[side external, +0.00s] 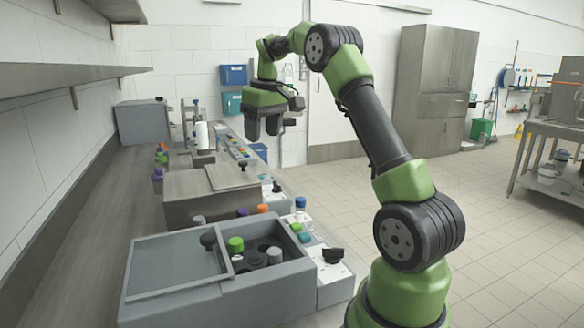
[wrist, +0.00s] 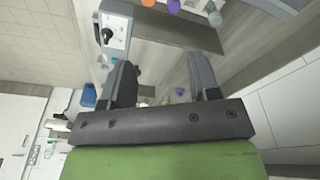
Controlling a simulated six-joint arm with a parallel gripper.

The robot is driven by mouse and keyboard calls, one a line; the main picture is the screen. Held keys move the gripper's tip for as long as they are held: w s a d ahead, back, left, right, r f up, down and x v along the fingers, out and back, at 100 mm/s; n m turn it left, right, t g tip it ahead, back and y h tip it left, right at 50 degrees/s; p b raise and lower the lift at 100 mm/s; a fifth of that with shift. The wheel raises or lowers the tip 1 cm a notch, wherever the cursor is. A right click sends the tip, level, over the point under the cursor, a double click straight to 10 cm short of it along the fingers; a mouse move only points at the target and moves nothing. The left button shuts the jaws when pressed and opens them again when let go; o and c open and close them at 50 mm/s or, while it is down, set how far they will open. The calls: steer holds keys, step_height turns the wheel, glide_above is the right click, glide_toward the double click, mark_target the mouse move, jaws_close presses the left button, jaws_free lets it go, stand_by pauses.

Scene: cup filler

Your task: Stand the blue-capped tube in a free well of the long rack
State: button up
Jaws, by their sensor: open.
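A small white tube with a blue cap (side external: 300,203) stands at the right edge of the bench in the side view, beside the grey box. My gripper (side external: 263,135) hangs fingers down, high above the bench and well back from that tube. In the wrist view my gripper (wrist: 162,80) has its two fingers spread wide, with nothing between them. A small blue-topped thing (wrist: 212,8) shows at the top edge there; I cannot tell whether it is the same tube. I cannot clearly make out the long rack; a row with a purple cap (side external: 242,212) and an orange cap (side external: 262,208) shows behind the grey box.
The open grey box (side external: 215,297) in front holds a green-capped tube (side external: 235,243) and dark wells, with a lid slid left. A brown-topped box (side external: 195,182) stands behind it. More coloured caps (side external: 160,158) stand farther back. A shelf (side external: 70,78) overhangs the left side.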

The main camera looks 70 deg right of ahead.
steer(key=s+a+r+t, duration=0.1)
steer(key=s+a+r, duration=0.2)
steer(key=a, duration=0.6)
steer(key=s+a+r+t, duration=0.2)
steer(key=a+r, duration=0.2)
steer(key=a, duration=0.4)
steer(key=s+a+f+t+y, duration=0.2)
steer(key=s+a+f, duration=0.2)
steer(key=s+a, duration=0.6)
steer(key=s, duration=0.2)
steer(key=shift+s+f+m+y, duration=0.3)
steer(key=shift+f+y, duration=0.05)
steer(key=shift+y, duration=0.05)
steer(key=shift+c, duration=0.2)
